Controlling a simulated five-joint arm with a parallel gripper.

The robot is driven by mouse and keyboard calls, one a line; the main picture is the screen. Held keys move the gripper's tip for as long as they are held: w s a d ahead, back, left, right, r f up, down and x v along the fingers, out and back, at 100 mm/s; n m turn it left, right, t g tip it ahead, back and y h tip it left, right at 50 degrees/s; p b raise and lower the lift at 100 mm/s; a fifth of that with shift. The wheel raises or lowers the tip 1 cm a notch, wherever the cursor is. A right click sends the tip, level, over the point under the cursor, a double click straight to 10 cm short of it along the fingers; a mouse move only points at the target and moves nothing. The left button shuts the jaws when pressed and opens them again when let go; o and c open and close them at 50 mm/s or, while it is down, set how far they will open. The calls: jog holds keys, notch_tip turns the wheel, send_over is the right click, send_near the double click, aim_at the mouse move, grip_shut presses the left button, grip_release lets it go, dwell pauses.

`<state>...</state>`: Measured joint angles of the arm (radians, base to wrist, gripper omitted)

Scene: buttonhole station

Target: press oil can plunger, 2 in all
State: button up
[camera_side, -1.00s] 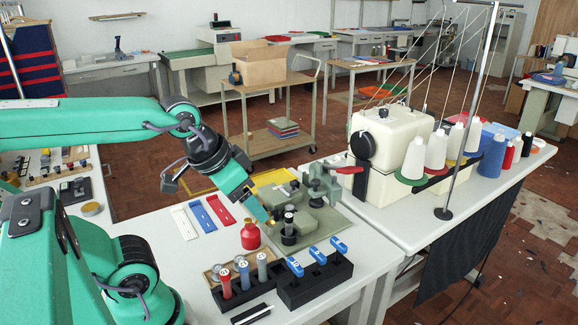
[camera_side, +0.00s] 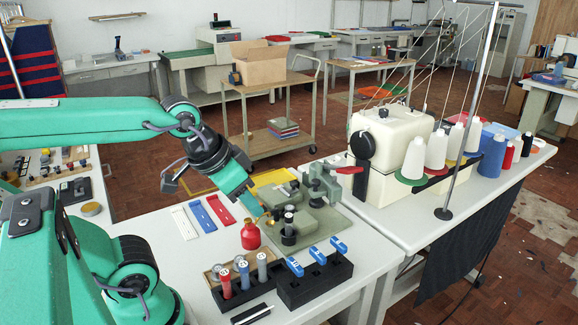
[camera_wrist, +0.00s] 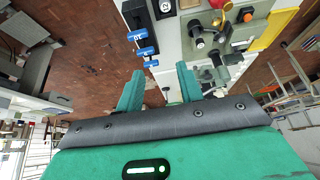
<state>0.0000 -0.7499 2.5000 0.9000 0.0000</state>
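The red oil can (camera_side: 250,238) stands upright on the white table, left of the green machine plate. Its narrower top shows in the side view, just below and left of my gripper (camera_side: 258,207). My gripper points down and right, apart from the can as far as I can see, near the dark posts on the plate. In the wrist view my gripper (camera_wrist: 160,72) has its two green fingers spread with nothing between them. A red shape at the top edge there may be the can, but it is cut off.
A green machine plate (camera_side: 325,222) with dark posts is right of the can. A black holder (camera_side: 318,284) with blue-handled tools and a rack of labelled spools (camera_side: 243,279) stand in front. White, blue and red strips (camera_side: 221,209) lie left. Thread cones stand farther right.

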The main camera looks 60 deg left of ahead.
grip_shut()
dwell(1.4)
